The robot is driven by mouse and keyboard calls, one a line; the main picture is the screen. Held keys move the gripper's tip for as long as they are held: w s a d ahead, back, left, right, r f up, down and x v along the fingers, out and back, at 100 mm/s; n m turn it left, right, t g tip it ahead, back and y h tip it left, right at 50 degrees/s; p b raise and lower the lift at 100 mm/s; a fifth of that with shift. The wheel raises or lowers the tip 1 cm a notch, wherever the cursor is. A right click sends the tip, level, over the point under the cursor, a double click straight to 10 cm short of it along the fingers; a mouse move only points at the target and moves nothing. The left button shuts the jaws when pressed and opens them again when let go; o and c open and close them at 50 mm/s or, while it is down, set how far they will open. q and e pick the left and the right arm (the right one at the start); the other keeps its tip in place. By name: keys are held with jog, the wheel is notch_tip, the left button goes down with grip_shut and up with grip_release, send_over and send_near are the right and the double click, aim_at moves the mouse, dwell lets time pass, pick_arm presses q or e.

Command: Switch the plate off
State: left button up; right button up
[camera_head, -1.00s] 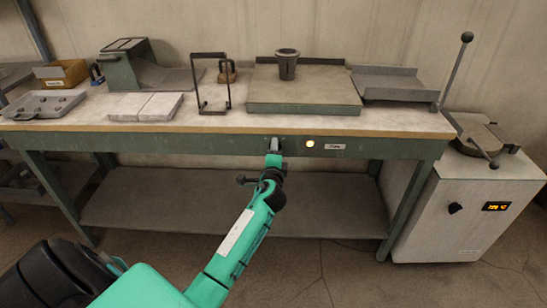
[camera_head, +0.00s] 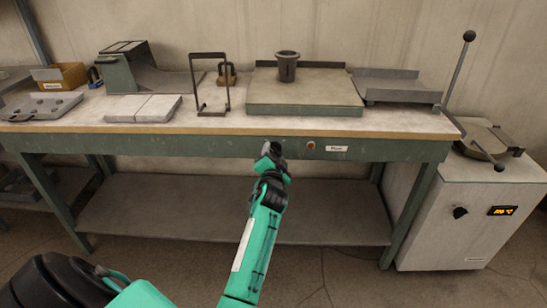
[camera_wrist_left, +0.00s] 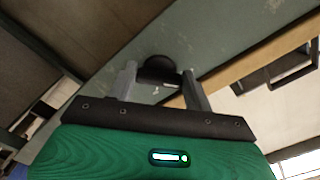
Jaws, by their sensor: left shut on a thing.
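The plate (camera_head: 305,90) is a flat grey-green slab on the workbench, with a dark crucible-like cup (camera_head: 287,66) on it. On the bench's front rail are a small lamp (camera_head: 311,145), now dull red and unlit, and a white label (camera_head: 336,149). My left gripper (camera_head: 272,151) is at the rail just left of the lamp. In the left wrist view its two fingers (camera_wrist_left: 159,82) are on either side of a round black knob (camera_wrist_left: 157,68), shut on it. The gripper mostly hides the knob in the head view. My right gripper is not in view.
On the bench stand a wire frame (camera_head: 211,84), pale blocks (camera_head: 144,108), a holed tray (camera_head: 42,106) and a grey tray (camera_head: 398,86). A white furnace box (camera_head: 470,212) with a lit display stands at the right. The lower shelf is bare in its middle.

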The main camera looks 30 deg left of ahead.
pick_arm(q)
jog(key=shift+f+n, duration=0.1)
jog(key=shift+n, duration=0.4)
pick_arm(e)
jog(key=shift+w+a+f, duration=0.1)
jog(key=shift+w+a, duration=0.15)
pick_arm(q)
jog(key=o, duration=1)
